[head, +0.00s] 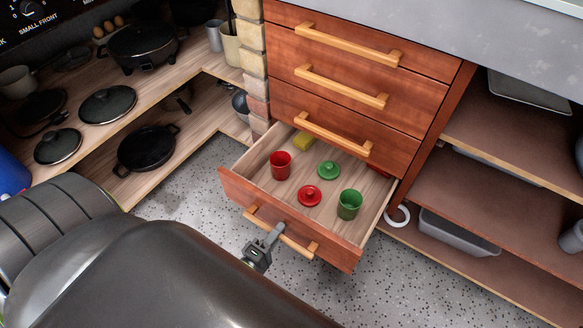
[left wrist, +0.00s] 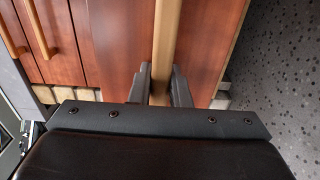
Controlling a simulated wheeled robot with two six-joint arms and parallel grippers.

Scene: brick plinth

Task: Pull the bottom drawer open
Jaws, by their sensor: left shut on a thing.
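The bottom drawer (head: 325,248) of the wooden cabinet stands pulled out, its inside open to view. A light wooden bar handle (head: 299,247) runs along its front. My left gripper (head: 270,237) is shut on this handle near its middle. In the left wrist view the handle (left wrist: 166,45) passes between the two dark fingers of the left gripper (left wrist: 160,85). Inside the drawer are a red cup (head: 280,166), a green cup (head: 349,204), a red lid (head: 309,196), a green lid (head: 328,169) and a yellow sponge-like block (head: 301,149). My right gripper is not in view.
Several closed drawers with bar handles (head: 342,87) sit above the open one. Shelves with pans (head: 147,148) stand at the left. Open shelves with a grey tray (head: 459,232) stand at the right. Speckled floor (head: 420,292) is clear in front.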

